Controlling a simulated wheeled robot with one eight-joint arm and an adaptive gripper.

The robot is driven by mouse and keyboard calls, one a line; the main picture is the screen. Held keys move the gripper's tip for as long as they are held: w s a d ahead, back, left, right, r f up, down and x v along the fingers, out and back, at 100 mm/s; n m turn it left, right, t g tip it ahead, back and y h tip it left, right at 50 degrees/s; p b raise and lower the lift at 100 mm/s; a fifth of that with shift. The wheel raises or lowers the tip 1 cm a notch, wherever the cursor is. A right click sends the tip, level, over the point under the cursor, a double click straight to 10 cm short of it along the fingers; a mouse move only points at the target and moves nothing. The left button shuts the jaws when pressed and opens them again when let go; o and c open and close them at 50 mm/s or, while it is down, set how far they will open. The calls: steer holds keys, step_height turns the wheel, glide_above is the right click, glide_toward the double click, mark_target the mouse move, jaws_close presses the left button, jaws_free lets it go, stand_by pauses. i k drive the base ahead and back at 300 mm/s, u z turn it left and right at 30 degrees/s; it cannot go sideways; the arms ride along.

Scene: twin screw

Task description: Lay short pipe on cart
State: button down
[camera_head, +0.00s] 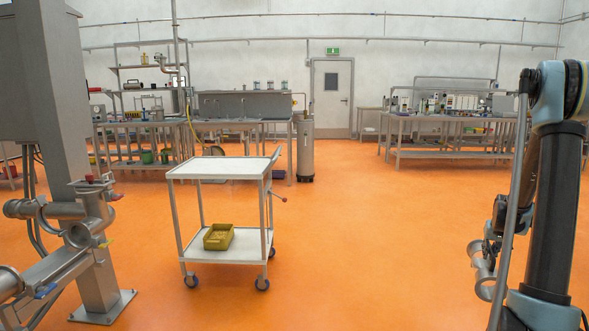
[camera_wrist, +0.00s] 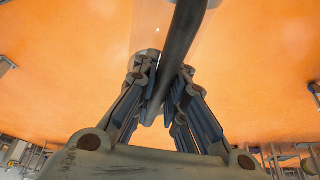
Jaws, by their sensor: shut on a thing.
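My gripper (camera_head: 488,245) hangs beside my arm at the right edge of the head view, small and partly hidden by it. A grey metal short pipe (camera_head: 484,272) shows at its tip, held above the floor. In the wrist view my gripper (camera_wrist: 160,88) is shut on the short pipe (camera_wrist: 180,45), which runs up to the top edge. The fingers hide part of it. The cart (camera_head: 218,168) stands left of centre, well apart from my gripper. Its white top shelf is empty.
A yellow bin (camera_head: 218,237) sits on the cart's lower shelf. A steel column with pipes (camera_head: 100,230) stands at the left. Workbenches (camera_head: 450,153) and a tall cylinder (camera_head: 305,148) stand farther back. Orange floor (camera_head: 385,240) is clear between cart and arm.

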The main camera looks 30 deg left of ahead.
mark_target(221, 166)
steer(key=u, duration=1.45)
